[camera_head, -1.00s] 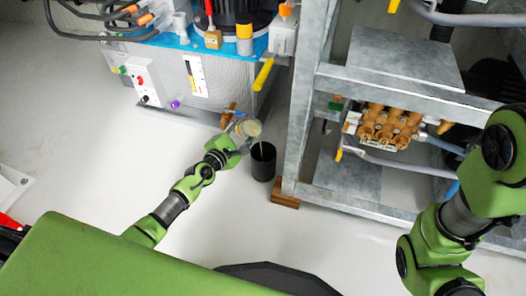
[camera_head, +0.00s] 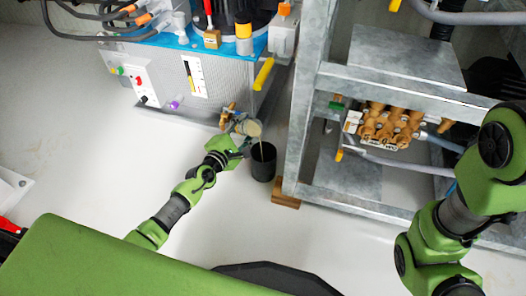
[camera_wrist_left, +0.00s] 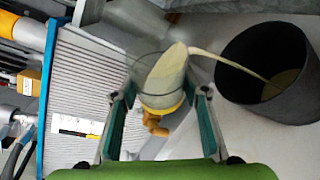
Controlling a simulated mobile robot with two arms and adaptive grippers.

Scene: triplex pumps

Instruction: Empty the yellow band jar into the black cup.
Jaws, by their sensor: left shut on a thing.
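The clear jar (camera_wrist_left: 150,72) with a yellow band (camera_wrist_left: 163,101) is held tilted between the fingers of my left gripper (camera_wrist_left: 162,110), which is shut on it. Pale cream liquid lies along the jar's lower side and runs over its lip in a thin stream (camera_wrist_left: 230,63). The stream falls into the black cup (camera_wrist_left: 262,105), where a pale pool shows on the bottom. In the head view the jar (camera_head: 249,128) is above and left of the upright black cup (camera_head: 263,166) on the floor, apart from it. My right gripper is out of view.
A metal frame (camera_head: 298,130) stands just right of the cup, with a wooden block (camera_head: 286,193) under its foot. A grey cabinet (camera_head: 190,85) with a blue top and a brass valve (camera_head: 227,112) is behind the jar. The floor in front is clear.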

